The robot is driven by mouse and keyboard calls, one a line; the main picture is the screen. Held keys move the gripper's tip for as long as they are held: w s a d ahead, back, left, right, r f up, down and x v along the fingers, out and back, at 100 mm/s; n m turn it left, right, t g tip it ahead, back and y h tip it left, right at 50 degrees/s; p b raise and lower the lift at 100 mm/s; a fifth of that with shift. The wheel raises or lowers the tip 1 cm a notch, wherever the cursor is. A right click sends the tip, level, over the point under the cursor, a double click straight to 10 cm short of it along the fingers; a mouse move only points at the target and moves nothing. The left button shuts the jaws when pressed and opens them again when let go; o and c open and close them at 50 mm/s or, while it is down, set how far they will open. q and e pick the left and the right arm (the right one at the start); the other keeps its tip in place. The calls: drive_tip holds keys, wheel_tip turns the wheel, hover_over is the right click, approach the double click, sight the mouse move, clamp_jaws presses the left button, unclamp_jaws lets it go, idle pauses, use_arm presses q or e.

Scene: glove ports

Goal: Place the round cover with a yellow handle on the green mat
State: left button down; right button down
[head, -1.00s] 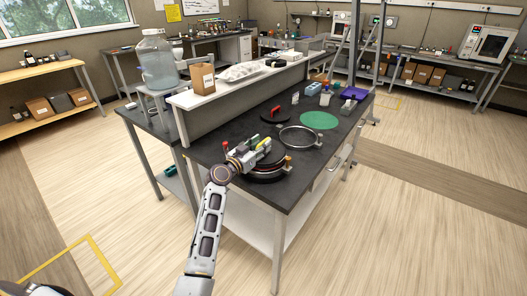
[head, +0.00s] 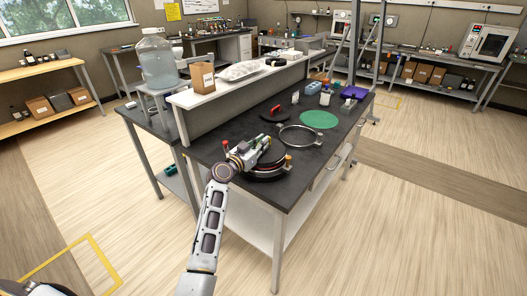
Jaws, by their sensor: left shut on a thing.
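The round cover (head: 273,153) is a dark disc, tilted up at the near end of the black bench. My left gripper (head: 257,148) is shut on its handle, which the fingers mostly hide, so its yellow colour is hard to make out now. Under the cover is a round dark port (head: 268,174) with a reddish rim and small brass-coloured clamps. I cannot tell whether the cover's lower edge still touches it. The green mat (head: 319,119) lies flat and bare farther back on the right. My right gripper is not in view.
A metal ring (head: 300,137) lies between the port and the mat. A dark round cover with a red handle (head: 274,113) lies behind it. Small bottles, a blue box (head: 313,88) and a purple tray (head: 355,92) stand behind the mat. A raised white shelf (head: 240,82) borders the left.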

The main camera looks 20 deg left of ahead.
use_arm(q)
drive_tip(key=shift+r, duration=0.1)
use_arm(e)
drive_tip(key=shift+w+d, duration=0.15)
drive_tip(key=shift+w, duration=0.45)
